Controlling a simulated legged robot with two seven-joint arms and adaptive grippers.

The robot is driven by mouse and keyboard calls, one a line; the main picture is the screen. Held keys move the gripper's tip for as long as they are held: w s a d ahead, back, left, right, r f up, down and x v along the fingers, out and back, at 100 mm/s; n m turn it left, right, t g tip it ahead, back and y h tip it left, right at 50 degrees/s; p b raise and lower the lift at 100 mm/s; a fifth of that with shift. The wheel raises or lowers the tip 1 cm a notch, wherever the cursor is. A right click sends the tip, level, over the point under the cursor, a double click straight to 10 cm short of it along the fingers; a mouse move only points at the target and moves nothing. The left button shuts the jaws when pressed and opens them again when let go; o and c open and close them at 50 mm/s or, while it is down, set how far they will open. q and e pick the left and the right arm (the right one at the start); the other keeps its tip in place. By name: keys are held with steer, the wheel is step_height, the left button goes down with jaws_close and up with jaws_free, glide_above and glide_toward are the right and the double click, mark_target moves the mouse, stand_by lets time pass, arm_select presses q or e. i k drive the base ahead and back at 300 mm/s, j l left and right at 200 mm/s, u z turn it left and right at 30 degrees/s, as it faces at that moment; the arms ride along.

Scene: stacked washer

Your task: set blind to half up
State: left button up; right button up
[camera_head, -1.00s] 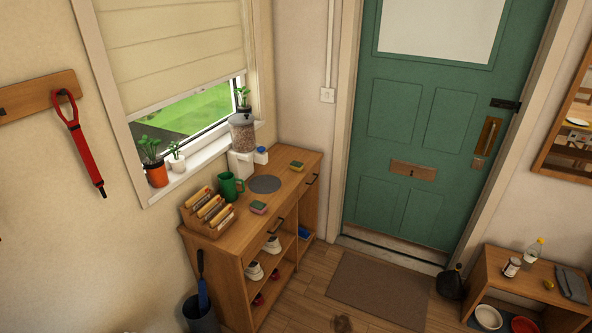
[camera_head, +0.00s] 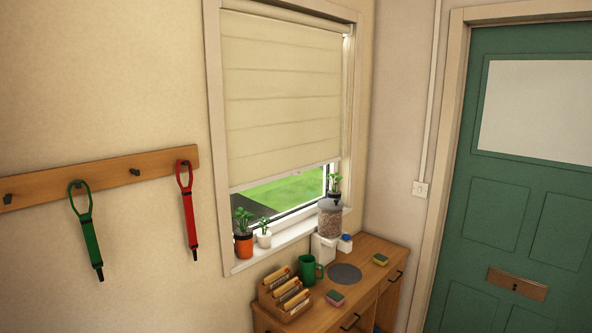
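A cream blind (camera_head: 282,95) hangs in the window on the left wall. Its bottom edge (camera_head: 285,177) is low, so it covers most of the window, with a strip of glass and green outside (camera_head: 285,192) showing below it. The blind's roller is at the top of the frame (camera_head: 285,14). I cannot make out a cord or chain clearly. Neither of my grippers is in view.
Potted plants (camera_head: 243,243) and a grain-filled dispenser (camera_head: 330,218) stand by the window. Below is a wooden cabinet (camera_head: 385,262) with a green mug (camera_head: 309,270) and a file rack (camera_head: 285,298). Leashes (camera_head: 187,210) hang on a hook rail (camera_head: 110,178). A green door (camera_head: 515,200) is right.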

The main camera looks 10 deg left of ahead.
mark_target(250, 171)
steer(key=i+l+u, duration=0.1)
steer(key=u, duration=0.55)
steer(key=i+l+u, duration=0.3)
steer(key=l, duration=0.35)
steer(key=i+l+u, duration=0.15)
steer(key=l, duration=0.25)
steer(key=i+l+u, duration=0.15)
steer(key=l, duration=0.25)
steer(key=i+l+u, duration=0.15)
steer(key=l, duration=0.25)
steer(key=i, duration=0.05)
